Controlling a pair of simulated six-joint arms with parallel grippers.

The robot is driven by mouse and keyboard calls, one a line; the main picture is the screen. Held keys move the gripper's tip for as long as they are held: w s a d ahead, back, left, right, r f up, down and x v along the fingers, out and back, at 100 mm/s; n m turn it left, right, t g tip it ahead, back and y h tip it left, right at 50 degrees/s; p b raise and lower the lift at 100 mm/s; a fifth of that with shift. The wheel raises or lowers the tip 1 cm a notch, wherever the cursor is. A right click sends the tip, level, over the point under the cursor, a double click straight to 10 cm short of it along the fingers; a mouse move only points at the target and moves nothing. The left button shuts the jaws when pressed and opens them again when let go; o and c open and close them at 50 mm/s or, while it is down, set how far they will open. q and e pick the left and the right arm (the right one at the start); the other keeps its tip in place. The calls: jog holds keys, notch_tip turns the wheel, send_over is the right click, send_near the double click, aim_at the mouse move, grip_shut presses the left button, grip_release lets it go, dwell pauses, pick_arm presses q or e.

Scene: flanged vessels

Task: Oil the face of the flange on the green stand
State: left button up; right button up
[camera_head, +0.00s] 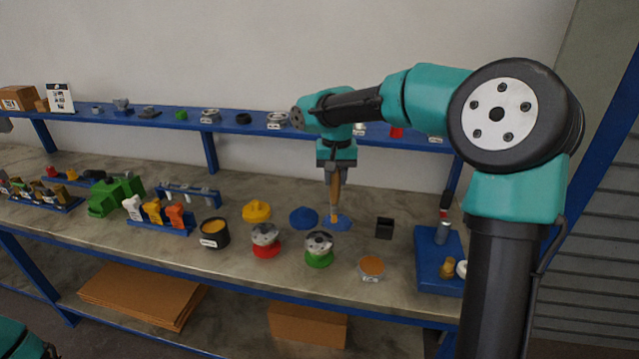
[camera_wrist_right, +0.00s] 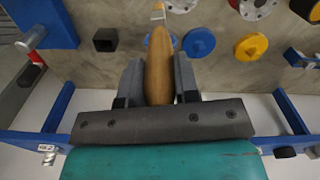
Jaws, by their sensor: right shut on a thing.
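The green stand (camera_head: 318,261) is at the front middle of the bench, with a grey metal flange (camera_head: 318,241) facing up on it. That flange seems to be the one partly cut off at the top of the right wrist view (camera_wrist_right: 182,4). My right gripper (camera_head: 336,172) is shut on the wooden handle of a brush (camera_wrist_right: 159,65). The brush points down behind the green stand, its tip over a small blue piece (camera_head: 342,223); I cannot tell whether they touch. A black pot (camera_head: 213,241) holds amber stuff. My left gripper is out of view.
A red stand (camera_head: 265,250) with a metal flange stands left of the green one. Blue (camera_head: 303,218) and yellow (camera_head: 257,211) round pieces lie behind. A black box (camera_head: 384,228), an orange-topped dish (camera_head: 371,268) and a blue tray (camera_head: 438,280) are to the right.

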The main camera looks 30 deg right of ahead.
jog(key=shift+w+a+r, duration=0.1)
jog(key=shift+w+a, duration=0.05)
jog(key=shift+w, duration=0.1)
